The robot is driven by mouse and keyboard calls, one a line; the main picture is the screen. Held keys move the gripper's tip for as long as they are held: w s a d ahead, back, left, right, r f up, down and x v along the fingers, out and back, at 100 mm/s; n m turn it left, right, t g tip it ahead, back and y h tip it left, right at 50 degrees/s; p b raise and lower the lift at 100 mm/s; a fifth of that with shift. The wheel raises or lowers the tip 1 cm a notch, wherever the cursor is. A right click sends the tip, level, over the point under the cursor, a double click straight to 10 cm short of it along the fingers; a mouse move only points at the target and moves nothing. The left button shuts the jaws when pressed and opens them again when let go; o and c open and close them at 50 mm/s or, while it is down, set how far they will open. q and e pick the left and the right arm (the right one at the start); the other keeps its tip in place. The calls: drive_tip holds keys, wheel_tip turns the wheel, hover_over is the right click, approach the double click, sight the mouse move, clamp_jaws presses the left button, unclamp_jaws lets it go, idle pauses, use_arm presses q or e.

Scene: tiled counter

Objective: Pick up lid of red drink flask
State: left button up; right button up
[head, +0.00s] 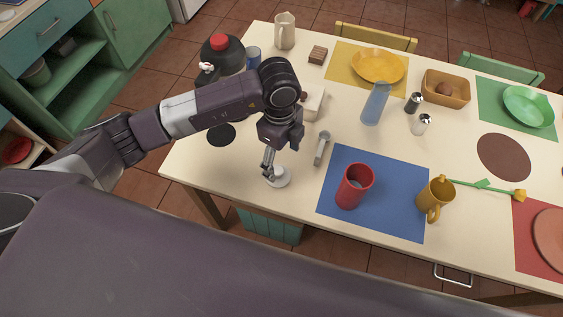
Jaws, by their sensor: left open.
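The red drink flask (353,187) stands upright and open-topped on the blue mat (388,217). A small round whitish disc (284,181), which looks like the lid, lies flat on the bare table to the left of the mat. My left gripper (269,172) points down over the disc's left part, with its fingers open. The fingers hide part of the disc, and I cannot tell if they touch it. My right gripper is not in view.
A grey utensil (322,147) lies just right of my left gripper. A yellow mug (434,197) stands right of the flask. A blue glass (375,104) and two shakers stand farther back. A dark kettle (223,57) with a red top is behind my left arm.

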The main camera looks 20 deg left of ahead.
sight(279, 171)
use_arm(q)
drive_tip(key=shift+w+a+f, duration=0.15)
drive_tip(key=shift+w+a, duration=0.2)
drive_tip(key=shift+a, duration=0.2)
drive_tip(key=shift+s+f+y, duration=0.15)
drive_tip(key=shift+f+y, duration=0.15)
drive_tip(key=shift+s+f+p, duration=0.2)
drive_tip(key=shift+f+p, duration=0.2)
drive_tip(key=shift+f, duration=0.25)
drive_tip(key=shift+s+f+p, duration=0.15)
drive_tip(key=shift+f+p, duration=0.25)
drive_tip(key=shift+f, duration=0.2)
wheel_tip(279, 171, down, 3)
drive_tip(key=shift+w+r+p, duration=0.1)
drive_tip(key=shift+w+p, duration=0.05)
drive_tip(key=shift+p, duration=0.2)
drive_tip(key=shift+f, duration=0.6)
drive_tip(key=c, duration=1.7)
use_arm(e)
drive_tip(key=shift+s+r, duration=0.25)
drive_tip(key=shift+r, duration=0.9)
